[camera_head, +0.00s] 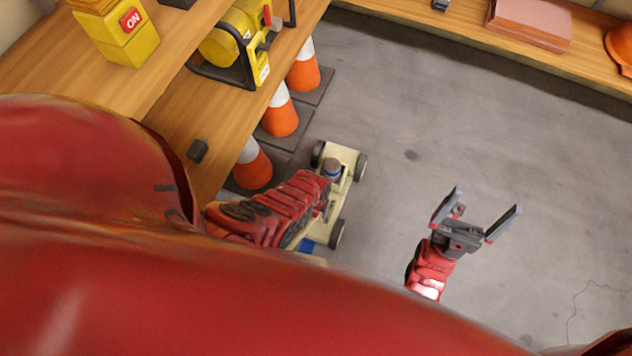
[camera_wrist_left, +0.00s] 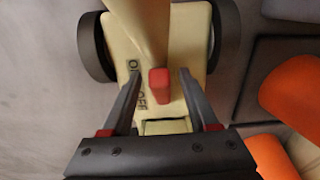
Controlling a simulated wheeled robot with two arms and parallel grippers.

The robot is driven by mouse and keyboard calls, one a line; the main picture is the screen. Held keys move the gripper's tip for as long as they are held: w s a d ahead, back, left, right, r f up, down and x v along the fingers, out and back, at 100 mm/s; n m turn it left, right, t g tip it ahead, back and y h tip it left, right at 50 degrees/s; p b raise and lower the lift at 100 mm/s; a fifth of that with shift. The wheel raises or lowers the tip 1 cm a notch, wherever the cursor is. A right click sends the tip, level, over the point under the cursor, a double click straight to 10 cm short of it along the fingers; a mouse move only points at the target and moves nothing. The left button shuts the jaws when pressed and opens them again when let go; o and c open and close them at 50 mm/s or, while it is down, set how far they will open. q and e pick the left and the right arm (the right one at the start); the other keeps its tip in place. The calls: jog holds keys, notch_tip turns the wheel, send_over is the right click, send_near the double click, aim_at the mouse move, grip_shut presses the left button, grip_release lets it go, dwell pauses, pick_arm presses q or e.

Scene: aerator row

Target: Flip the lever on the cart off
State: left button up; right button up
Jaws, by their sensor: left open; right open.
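The cream cart (camera_head: 345,158) with black wheels stands on the floor, partly hidden under my left arm in the head view. In the left wrist view, the cart (camera_wrist_left: 190,60) shows a red lever (camera_wrist_left: 159,90) beside an ON/OFF label (camera_wrist_left: 136,82). My left gripper (camera_wrist_left: 159,74) is open, with one finger on each side of the red lever and visible gaps to it. In the head view this gripper is mostly hidden by the arm. My right gripper (camera_head: 487,202) is open and empty above the floor, right of the cart.
Orange-and-white cones (camera_head: 281,113) stand on dark mats left of the cart. A wooden shelf (camera_head: 170,105) holds a yellow ON box (camera_head: 125,40) and a yellow machine (camera_head: 232,40). Another shelf (camera_head: 450,30) runs along the back. The floor (camera_head: 430,120) between is clear.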

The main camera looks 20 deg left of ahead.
pick_arm(q)
grip_shut()
dwell(1.4)
